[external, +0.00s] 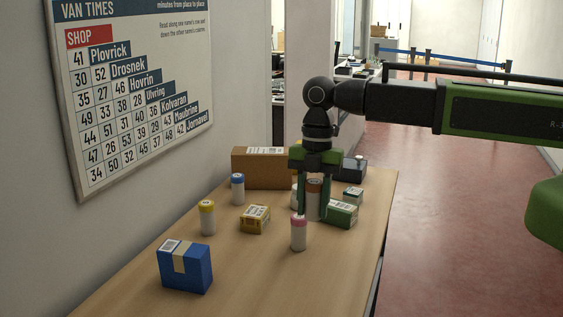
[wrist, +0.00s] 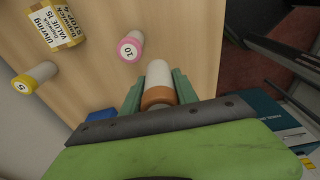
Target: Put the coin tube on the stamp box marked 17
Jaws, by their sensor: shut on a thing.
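My gripper (external: 313,212) points down over the table and is shut on a coin tube with an orange-brown cap (external: 314,185). In the wrist view the tube (wrist: 158,82) sits between the green fingers, its pale body showing. A yellow stamp box (external: 255,218) stands left of my gripper; in the wrist view its label (wrist: 56,26) seems to read value 15. A green stamp box (external: 342,213) is just right of my gripper, and a smaller green box (external: 353,196) is behind it. I cannot read a 17 on any box.
Nearby stand a pink-capped tube (external: 299,234), a yellow-capped tube (external: 207,218) and a blue-capped tube (external: 237,188). Another pale tube is partly hidden behind my gripper. A blue parcel (external: 186,267) is in front, a brown carton (external: 262,170) behind. The front right of the table is clear.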

